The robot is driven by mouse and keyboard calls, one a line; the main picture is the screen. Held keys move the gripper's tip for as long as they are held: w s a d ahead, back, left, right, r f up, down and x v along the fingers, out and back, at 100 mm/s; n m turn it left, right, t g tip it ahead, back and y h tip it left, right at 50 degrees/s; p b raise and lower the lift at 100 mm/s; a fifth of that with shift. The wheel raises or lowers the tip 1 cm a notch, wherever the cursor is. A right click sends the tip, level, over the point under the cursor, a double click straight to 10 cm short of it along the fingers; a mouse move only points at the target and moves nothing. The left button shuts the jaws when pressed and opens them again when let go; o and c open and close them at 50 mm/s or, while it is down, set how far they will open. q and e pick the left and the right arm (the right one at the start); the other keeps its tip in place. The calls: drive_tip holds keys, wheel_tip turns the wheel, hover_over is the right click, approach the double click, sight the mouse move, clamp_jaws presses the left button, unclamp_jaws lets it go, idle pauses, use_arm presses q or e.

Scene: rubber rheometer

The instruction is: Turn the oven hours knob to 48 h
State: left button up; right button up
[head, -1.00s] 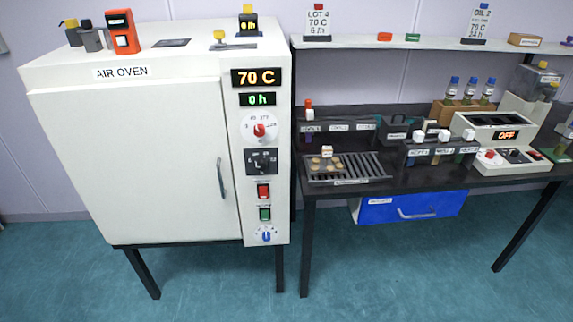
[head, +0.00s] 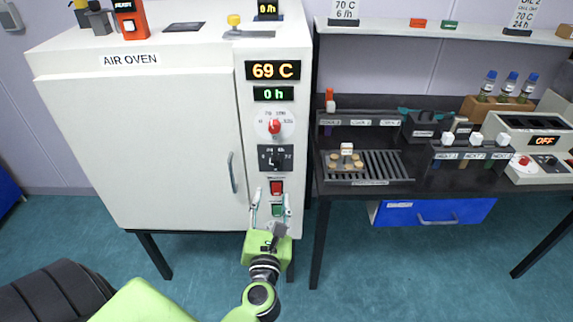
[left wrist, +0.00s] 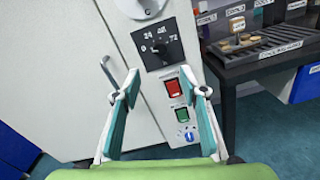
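The oven hours knob (head: 275,158) is a black knob on a dark square plate on the air oven's front. It also shows in the left wrist view (left wrist: 161,48), where the plate's marks run from 0 past 24 to 72. Its exact pointing is too small to tell. The green hours display (head: 273,94) reads 0 h. My left gripper (head: 271,200) is open and empty, below the knob, in front of the red and green switches. In the left wrist view its fingers (left wrist: 162,95) stand apart, with the knob beyond and above them. My right gripper is not in view.
The red temperature knob (head: 274,126) is above the hours knob, under a display (head: 273,70) reading 69 C. A red switch (left wrist: 173,87), a green switch (left wrist: 181,115) and a blue knob (left wrist: 186,136) are below. The oven door handle (head: 232,172) is left; a black bench (head: 440,183) is right.

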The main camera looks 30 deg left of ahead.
sight(275, 165)
use_arm(q)
drive_tip(key=p+x, duration=0.2)
drive_tip(key=x, duration=1.1)
drive_tip(key=shift+f, duration=0.1)
drive_tip(key=shift+s, duration=0.1)
drive_tip(key=shift+c, duration=0.3)
drive_tip(key=c, duration=1)
